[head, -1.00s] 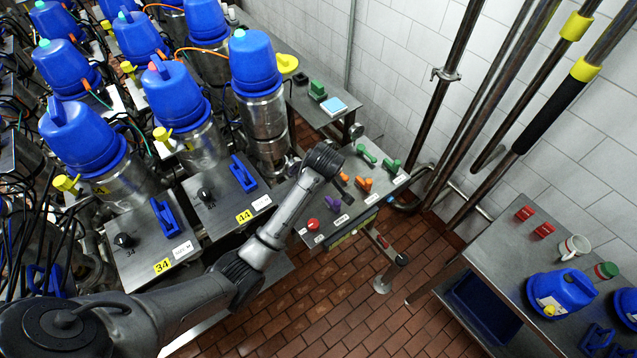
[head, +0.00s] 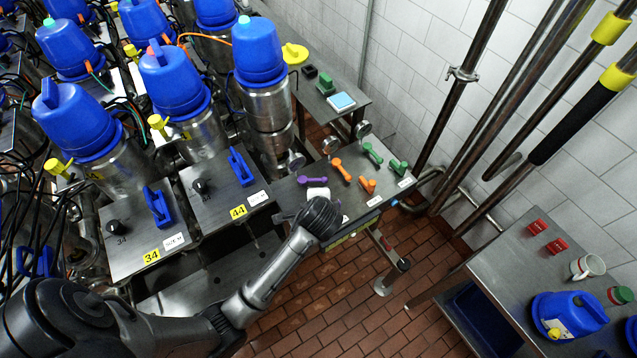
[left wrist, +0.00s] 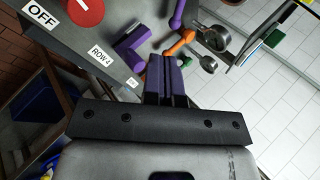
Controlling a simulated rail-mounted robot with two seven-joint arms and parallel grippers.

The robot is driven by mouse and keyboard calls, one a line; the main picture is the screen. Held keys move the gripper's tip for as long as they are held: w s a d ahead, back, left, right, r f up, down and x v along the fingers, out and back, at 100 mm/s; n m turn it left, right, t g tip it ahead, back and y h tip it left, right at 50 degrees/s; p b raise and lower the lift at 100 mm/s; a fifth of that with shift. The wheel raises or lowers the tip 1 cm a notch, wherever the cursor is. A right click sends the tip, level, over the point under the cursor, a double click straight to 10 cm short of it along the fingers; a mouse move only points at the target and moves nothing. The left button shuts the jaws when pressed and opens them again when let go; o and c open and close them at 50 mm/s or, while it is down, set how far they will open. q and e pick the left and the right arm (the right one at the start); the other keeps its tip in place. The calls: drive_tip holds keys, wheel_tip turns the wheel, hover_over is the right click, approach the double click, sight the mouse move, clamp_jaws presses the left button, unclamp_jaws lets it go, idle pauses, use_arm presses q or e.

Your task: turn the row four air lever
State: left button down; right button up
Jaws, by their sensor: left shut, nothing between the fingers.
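My left gripper (left wrist: 166,66) is shut and empty, over the control panel (head: 290,190). In the head view its wrist hides the fingers and the near part of the panel. In the left wrist view an L-shaped purple lever (left wrist: 132,48) stands beside the label ROW 4 (left wrist: 102,53), left of the fingertips. A gap between fingers and lever cannot be judged. A second purple lever (left wrist: 176,16) is farther off; a purple lever (head: 312,180) also shows behind the wrist in the head view. No air marking is legible. The right gripper is not in view.
Orange levers (head: 342,170) and green levers (head: 372,153) stand on the panel right of the purple one. A red knob (left wrist: 86,10) sits by the OFF label (left wrist: 40,14). Gauges (head: 330,145) rise behind. Blue-capped vessels (head: 168,80) crowd the left.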

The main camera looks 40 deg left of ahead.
sight(313, 180)
use_arm(q)
drive_tip(key=x, duration=1)
drive_tip(key=shift+a, duration=0.15)
drive_tip(key=shift+w+a+f+p, duration=0.15)
drive_tip(key=shift+w+a+p, duration=0.25)
drive_tip(key=shift+w+a, duration=0.35)
drive_tip(key=shift+w+a+f, duration=0.1)
drive_tip(key=shift+w+a, duration=0.25)
drive_tip(key=shift+w, duration=0.15)
drive_tip(key=shift+w+a+f, duration=0.1)
drive_tip(key=shift+w+a, duration=0.05)
